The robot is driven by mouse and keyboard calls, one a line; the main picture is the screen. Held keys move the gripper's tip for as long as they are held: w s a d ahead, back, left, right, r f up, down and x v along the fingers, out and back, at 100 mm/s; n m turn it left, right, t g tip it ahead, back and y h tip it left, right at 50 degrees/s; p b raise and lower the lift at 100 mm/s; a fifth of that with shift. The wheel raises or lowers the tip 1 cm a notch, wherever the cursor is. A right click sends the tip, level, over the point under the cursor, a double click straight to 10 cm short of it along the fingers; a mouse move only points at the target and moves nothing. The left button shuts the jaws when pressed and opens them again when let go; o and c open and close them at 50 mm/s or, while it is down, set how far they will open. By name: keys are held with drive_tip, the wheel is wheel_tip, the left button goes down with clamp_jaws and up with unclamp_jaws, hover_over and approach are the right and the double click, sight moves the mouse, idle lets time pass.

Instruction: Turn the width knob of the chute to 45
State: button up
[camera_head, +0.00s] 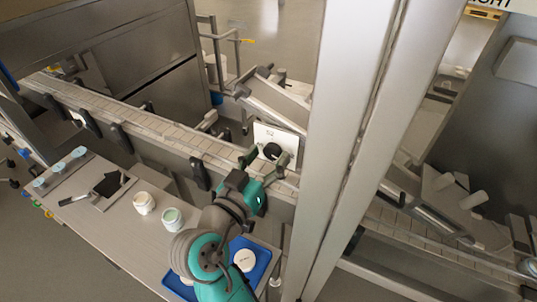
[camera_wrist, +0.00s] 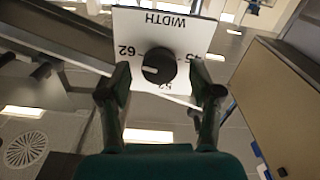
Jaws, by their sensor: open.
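The width knob (camera_wrist: 158,66) is a round black dial on a white panel (camera_wrist: 190,32) marked WIDTH. In the wrist view, 62 is printed left of the knob, 45 at its right and another number, partly covered, below it. A pale mark on the knob lies on its left side, toward 62. My gripper (camera_wrist: 160,78) is open, with one finger on each side of the knob and gaps between them and it. In the head view, the panel (camera_head: 262,131) and knob (camera_head: 272,151) stand beyond my gripper (camera_head: 266,163).
The conveyor (camera_head: 165,128) runs diagonally behind the worktable (camera_head: 120,228). White tubs (camera_head: 144,202), a dark scraper (camera_head: 108,184) and a blue tray (camera_head: 262,262) are on the table. A thick metal post (camera_head: 345,130) stands right of my arm.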

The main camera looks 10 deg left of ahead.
drive_tip(key=shift+w+d, duration=0.15)
drive_tip(key=shift+w, duration=0.25)
drive_tip(key=c, duration=1.1)
drive_tip(key=shift+c, duration=0.2)
